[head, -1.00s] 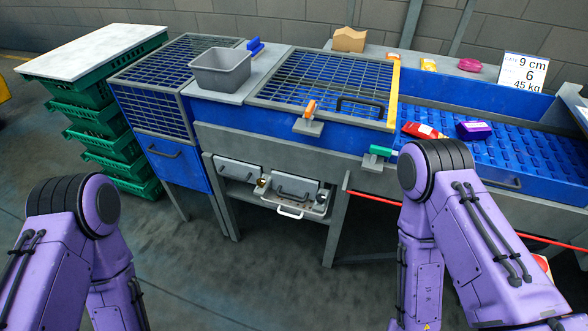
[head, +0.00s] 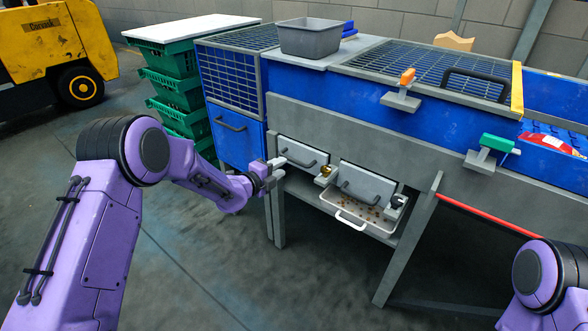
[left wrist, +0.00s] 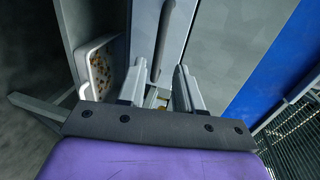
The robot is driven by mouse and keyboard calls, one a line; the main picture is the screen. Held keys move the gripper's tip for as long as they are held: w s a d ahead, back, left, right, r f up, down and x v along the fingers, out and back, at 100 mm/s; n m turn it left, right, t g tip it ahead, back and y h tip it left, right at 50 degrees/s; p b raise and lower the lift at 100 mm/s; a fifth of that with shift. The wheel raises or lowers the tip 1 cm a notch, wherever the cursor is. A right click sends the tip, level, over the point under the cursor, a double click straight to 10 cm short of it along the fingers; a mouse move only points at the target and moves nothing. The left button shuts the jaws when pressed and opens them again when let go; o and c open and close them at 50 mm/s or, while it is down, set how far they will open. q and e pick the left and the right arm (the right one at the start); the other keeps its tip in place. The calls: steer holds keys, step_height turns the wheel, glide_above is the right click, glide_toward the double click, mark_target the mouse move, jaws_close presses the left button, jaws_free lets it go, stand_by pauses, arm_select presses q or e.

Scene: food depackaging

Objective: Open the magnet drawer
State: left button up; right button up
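Under the blue machine are two light grey fronts with dark bar handles, a left one (head: 296,150) and a right one (head: 368,180); which is the magnet drawer I cannot tell. Below the right front a shallow tray with a white rim (head: 345,222) and brown bits in it juts out; it also shows in the left wrist view (left wrist: 85,90). My left gripper (head: 279,168) is just left of the left front. In the left wrist view its fingers (left wrist: 160,93) are apart, with a dark bar handle (left wrist: 160,45) beyond the gap; contact is not visible. My right gripper is out of view.
A grey frame leg (head: 277,215) stands below my left gripper. A blue door with a handle (head: 238,145) is to its left, with green crates (head: 175,90) behind. A gold knob (head: 325,171) is between the fronts. The floor in front is clear.

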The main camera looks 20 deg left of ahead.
mark_target(293, 161)
arm_select(q)
steer(key=b+x, duration=0.1)
steer(key=x, duration=0.7)
jaws_close()
